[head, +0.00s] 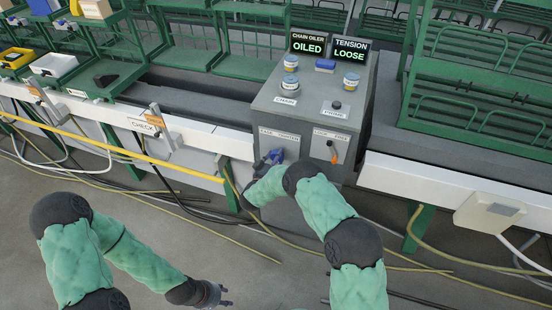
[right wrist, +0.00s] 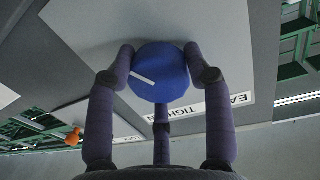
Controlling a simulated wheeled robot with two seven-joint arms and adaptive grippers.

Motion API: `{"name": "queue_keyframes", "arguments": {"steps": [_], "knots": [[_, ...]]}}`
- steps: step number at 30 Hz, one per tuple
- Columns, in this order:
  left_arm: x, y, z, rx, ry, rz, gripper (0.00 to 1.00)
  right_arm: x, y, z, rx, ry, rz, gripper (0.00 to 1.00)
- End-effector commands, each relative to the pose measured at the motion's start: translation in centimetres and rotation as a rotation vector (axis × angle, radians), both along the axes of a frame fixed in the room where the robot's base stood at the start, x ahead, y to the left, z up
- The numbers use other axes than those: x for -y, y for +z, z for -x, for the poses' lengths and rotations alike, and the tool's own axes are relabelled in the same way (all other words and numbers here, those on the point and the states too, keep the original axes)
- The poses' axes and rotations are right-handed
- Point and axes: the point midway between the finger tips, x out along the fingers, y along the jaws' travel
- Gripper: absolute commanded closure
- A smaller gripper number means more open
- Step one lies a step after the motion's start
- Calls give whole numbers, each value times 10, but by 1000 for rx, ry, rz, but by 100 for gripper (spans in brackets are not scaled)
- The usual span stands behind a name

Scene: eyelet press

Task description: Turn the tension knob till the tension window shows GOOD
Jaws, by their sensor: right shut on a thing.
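The tension window (head: 349,52) on top of the grey press cabinet reads LOOSE in green. The blue tension knob (right wrist: 160,72) fills the middle of the right wrist view, with a white pointer mark slanting across its lower left part. My right gripper (right wrist: 160,60) is shut on the knob, with a finger at each side.
The window beside it (head: 308,46) reads CHAIN OILER OILED. An orange lever (head: 333,152) sits right of the knob.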

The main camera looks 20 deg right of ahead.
Motion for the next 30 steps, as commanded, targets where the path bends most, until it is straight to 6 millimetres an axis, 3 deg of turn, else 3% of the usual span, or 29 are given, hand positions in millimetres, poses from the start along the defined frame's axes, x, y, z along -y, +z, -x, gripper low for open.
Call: {"name": "queue_keyframes", "arguments": {"steps": [13, 14, 16, 30], "knots": [[0, -1, 0, 0, 0, 0, 60, 0, -6, 2, -5, 2, -13, 81], [0, -1, 0, 0, 0, 0, 60, 0, -6, 2, -5, 2, -13, 45], [0, -1, 0, 0, 0, 0, 60, 0, -6, 2, -5, 2, -13, 26], [0, 0, 0, 0, 0, 0, 60, -5, -1, 6, 3, 2, -11, 24]]}}
